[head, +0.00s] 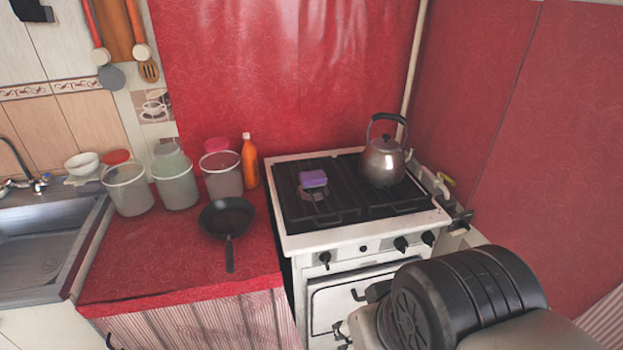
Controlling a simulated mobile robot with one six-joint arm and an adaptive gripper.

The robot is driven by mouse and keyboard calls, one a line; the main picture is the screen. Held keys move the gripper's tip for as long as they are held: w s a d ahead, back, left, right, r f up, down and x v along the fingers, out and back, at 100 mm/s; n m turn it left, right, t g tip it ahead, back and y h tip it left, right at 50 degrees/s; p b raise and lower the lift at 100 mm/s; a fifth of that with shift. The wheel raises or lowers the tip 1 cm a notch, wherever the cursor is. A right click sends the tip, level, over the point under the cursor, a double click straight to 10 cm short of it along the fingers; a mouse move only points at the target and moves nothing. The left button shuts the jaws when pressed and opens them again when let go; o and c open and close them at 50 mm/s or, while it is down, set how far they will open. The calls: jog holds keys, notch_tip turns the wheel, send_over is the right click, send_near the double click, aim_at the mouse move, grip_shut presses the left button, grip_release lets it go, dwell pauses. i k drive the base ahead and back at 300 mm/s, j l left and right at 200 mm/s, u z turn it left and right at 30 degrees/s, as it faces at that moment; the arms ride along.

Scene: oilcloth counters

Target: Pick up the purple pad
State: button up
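The purple pad (313,179) is a small block lying on the left part of the stove's dark top, over the rear left burner area. Nothing covers it. A thick dark joint of my arm shows at the lower right, in front of the stove. I cannot make out my gripper's fingers in this view, so its place relative to the pad does not show.
A metal kettle (382,163) stands right of the pad on the white stove (330,239). A black frying pan (228,219) lies on the red counter (170,262), left of the stove. An orange bottle (249,162) and several tubs stand behind it. A sink (45,262) is at far left.

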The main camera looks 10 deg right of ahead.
aim_at(312, 179)
jog(key=i+j+z, duration=0.2)
jog(key=i, duration=0.25)
jog(key=i+j+z, duration=0.2)
jog(key=i, duration=0.3)
jog(key=i+j+z, duration=0.2)
jog(key=i+j, duration=0.1)
jog(key=i, duration=0.1)
